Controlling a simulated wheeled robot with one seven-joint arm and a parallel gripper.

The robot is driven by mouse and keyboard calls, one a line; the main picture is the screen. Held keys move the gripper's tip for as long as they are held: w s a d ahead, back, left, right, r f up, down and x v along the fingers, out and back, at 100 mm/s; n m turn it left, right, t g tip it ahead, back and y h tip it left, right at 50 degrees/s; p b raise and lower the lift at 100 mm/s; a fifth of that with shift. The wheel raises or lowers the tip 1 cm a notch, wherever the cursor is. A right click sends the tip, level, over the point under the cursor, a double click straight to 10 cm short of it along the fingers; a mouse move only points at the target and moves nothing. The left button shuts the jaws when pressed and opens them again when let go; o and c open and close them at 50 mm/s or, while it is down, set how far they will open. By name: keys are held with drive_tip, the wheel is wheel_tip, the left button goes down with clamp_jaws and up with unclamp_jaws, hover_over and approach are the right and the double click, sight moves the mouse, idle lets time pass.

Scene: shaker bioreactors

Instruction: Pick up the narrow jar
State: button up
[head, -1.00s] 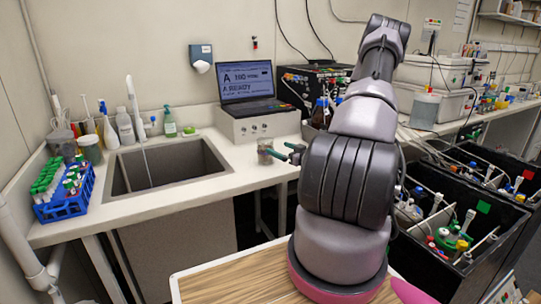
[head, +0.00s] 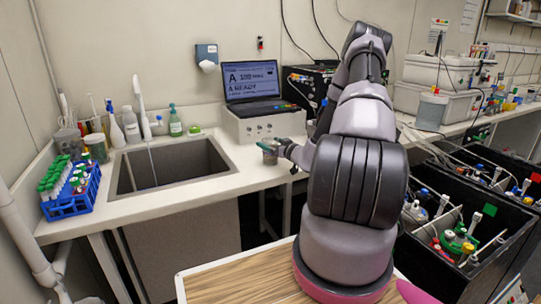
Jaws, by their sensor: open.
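A small narrow jar (head: 268,153) of clear glass or plastic stands upright on the white counter, right of the sink and in front of the laptop's box. My gripper (head: 282,150), with dark green fingers, is at the jar's right side and is open. The fingertips reach the jar's edge in the picture; I cannot tell whether they touch it or are on both sides of it. My arm comes in from the right and hides the counter behind the gripper.
The sink (head: 172,170) lies left of the jar. A laptop (head: 252,84) sits on a white box (head: 262,124) behind it. A blue tube rack (head: 72,195) is at the far left. Black bins (head: 450,238) with bottles and tubing stand at the right. A wooden tabletop (head: 235,278) is in front.

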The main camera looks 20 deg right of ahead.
drive_tip(key=c, duration=1.2)
drive_tip(key=shift+c, duration=0.2)
